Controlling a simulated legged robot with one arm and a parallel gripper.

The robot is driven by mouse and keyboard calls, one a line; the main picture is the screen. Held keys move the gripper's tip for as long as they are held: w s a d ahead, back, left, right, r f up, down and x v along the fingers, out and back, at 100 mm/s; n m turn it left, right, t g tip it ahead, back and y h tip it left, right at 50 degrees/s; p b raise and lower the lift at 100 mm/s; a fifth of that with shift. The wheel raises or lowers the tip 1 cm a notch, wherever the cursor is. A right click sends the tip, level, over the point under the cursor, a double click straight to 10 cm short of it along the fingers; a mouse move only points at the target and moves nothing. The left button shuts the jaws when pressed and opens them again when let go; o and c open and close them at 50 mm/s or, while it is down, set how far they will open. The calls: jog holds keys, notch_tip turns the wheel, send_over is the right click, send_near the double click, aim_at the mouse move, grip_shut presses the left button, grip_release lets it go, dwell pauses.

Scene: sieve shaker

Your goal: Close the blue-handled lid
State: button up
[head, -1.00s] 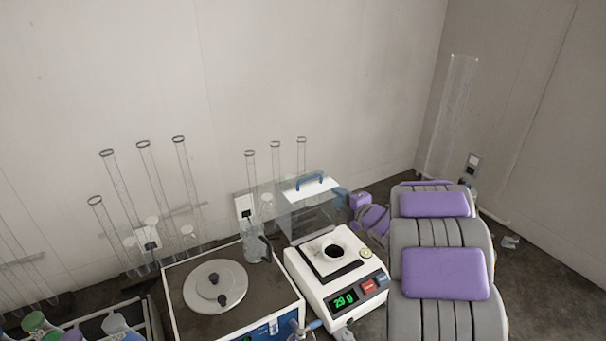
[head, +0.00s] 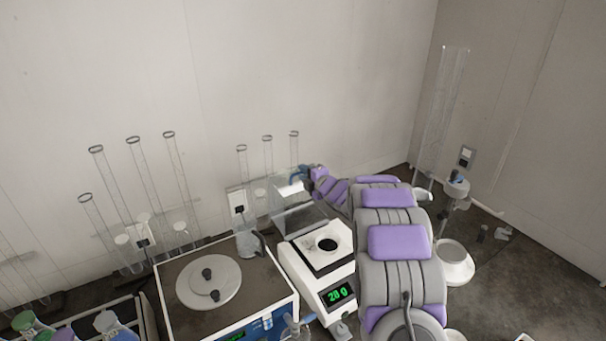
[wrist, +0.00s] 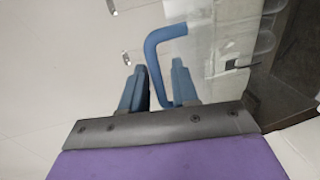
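The blue handle (wrist: 153,58) is a bent bar on the lid, and in the wrist view it runs between my two fingers. My gripper (wrist: 160,85) has its blue fingers apart on either side of the handle; a narrow gap shows by the bar, and I see no firm clamp. In the head view my gripper (head: 298,174) is at the lid (head: 289,189), a pale panel on a clear box behind the white balance (head: 312,265). My arm and gripper partly hide the lid and handle there, so its exact angle is unclear.
The balance has a green display and a dark round opening on top. A sieve-shaker-like unit with a grey disc (head: 208,281) stands left of it. A clear jug (head: 248,240) and several glass tubes (head: 180,180) stand behind. A white round dish (head: 455,262) is at right.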

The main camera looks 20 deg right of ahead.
jog(key=shift+w+a, duration=0.35)
jog(key=shift+w, duration=0.2)
jog(key=shift+f, duration=0.1)
grip_shut()
